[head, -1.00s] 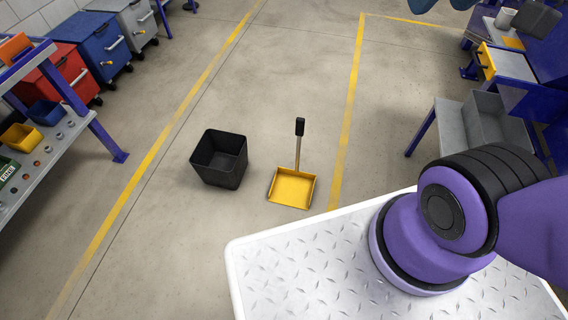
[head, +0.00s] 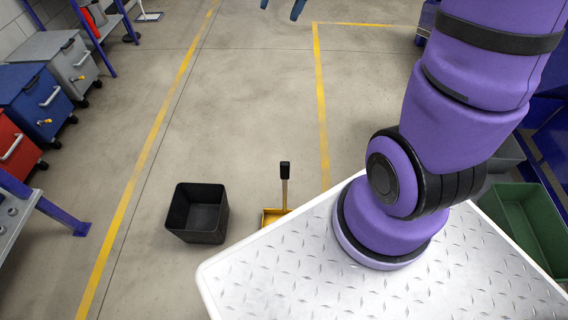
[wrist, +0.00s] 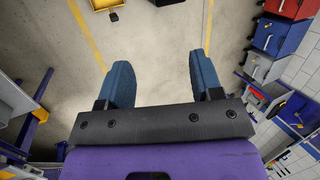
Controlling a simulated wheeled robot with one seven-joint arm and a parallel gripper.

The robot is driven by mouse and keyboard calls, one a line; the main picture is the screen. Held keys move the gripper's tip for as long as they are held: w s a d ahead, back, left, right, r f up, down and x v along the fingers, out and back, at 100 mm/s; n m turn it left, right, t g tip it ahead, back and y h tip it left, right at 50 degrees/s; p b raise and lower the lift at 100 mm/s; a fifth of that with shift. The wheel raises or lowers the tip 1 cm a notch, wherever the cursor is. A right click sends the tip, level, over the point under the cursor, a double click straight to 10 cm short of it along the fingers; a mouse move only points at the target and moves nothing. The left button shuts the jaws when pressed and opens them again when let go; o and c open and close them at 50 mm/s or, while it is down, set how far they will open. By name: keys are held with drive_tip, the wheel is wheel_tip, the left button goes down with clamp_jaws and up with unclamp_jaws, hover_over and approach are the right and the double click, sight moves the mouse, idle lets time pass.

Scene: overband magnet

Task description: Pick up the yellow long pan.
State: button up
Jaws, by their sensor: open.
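The yellow long pan (head: 272,216) lies on the floor in the head view, just beyond the front edge of my white deck, which hides part of it. Its thin handle with a black grip (head: 285,171) stands up from it. In the wrist view the pan (wrist: 104,4) shows only at the top edge, with the black grip end (wrist: 114,16) below it. My gripper (wrist: 160,62) is open and empty, its two blue fingers apart, well away from the pan. Its fingertips also show at the top of the head view (head: 281,6).
A black bin (head: 197,213) stands on the floor left of the pan. Wheeled cabinets (head: 35,100) and a shelf line the left side. A green crate (head: 530,220) is at the right. The floor between the yellow lines is clear beyond the pan.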

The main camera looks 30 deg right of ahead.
drive_tip(key=w+d+f+m+y, duration=0.2)
drive_tip(key=w+d+f+m, duration=0.15)
drive_tip(key=f, duration=0.65)
drive_tip(key=w+d+f+m+t+y, duration=0.1)
drive_tip(key=w+d+f+m, duration=0.2)
drive_tip(key=f, duration=0.6)
drive_tip(key=w+d+f+m+y, duration=0.2)
drive_tip(key=w+d+f, duration=0.25)
drive_tip(key=f, duration=0.55)
drive_tip(key=m+t, duration=0.5)
drive_tip(key=m, duration=0.6)
approach(285, 165)
wheel_tip(285, 165, down, 2)
drive_tip(key=d, duration=0.2)
drive_tip(key=shift+n, duration=0.25)
drive_tip(key=shift+r+x, duration=0.15)
drive_tip(key=shift+x, duration=2.75)
drive_tip(key=shift+r+x, duration=0.15)
drive_tip(key=shift+x, duration=2.75)
drive_tip(key=shift+w+a, duration=0.15)
drive_tip(key=c, duration=1)
clamp_jaws()
drive_tip(key=shift+r, duration=0.2)
